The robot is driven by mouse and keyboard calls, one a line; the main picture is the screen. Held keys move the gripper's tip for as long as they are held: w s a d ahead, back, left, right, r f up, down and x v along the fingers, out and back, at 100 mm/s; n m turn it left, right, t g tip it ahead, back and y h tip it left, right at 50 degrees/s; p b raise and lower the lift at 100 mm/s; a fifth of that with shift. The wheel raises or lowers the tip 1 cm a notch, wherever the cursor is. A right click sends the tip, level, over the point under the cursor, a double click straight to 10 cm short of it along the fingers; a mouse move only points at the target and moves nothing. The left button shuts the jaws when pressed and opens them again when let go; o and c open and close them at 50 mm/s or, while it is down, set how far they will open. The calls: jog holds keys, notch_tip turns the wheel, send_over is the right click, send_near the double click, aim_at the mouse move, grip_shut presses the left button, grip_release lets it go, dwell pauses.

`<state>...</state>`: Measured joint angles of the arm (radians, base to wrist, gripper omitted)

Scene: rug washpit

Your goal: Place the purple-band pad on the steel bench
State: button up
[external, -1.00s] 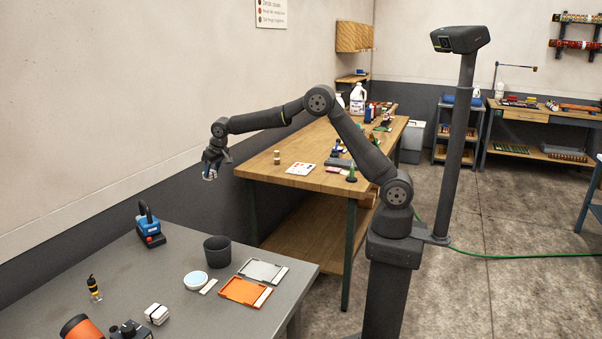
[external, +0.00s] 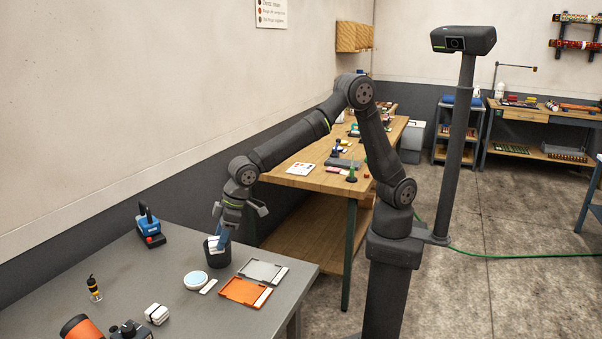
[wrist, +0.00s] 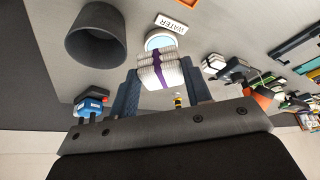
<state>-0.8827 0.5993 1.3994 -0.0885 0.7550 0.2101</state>
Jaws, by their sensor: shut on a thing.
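The purple-band pad (wrist: 160,68) is a white folded bundle with a purple strip around it, held between the fingers of my gripper (wrist: 160,90) in the wrist view. In the external view my gripper (external: 219,240) points down over the near steel bench, at the dark grey bucket. The pad shows there only as a small pale patch, partly hidden by the fingers. The steel bench (external: 120,262) is the grey table at lower left. Whether the pad touches anything below is not clear.
On the bench are the dark bucket (external: 218,260), a white-rimmed bowl (external: 195,281) with a WATER label (wrist: 171,23), grey (external: 263,271) and orange (external: 245,291) trays, a blue tool (external: 149,228) and another white bundle (external: 157,314). The bench's left middle is mostly bare.

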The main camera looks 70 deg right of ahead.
jog(key=s+a, duration=0.2)
jog(key=s, duration=0.2)
send_near(222, 315)
jog(key=shift+w+a+n, duration=0.15)
jog(key=shift+w+a, duration=0.05)
jog(key=shift+w, duration=0.2)
jog(key=shift+w+a+n, duration=0.15)
jog(key=shift+w+a, duration=0.1)
jog(key=shift+w, duration=0.2)
jog(key=shift+a+f, duration=0.1)
jog(key=shift+f, duration=2.05)
jog(key=shift+f, duration=0.15)
jog(key=o, duration=1)
jog(key=shift+c, duration=0.2)
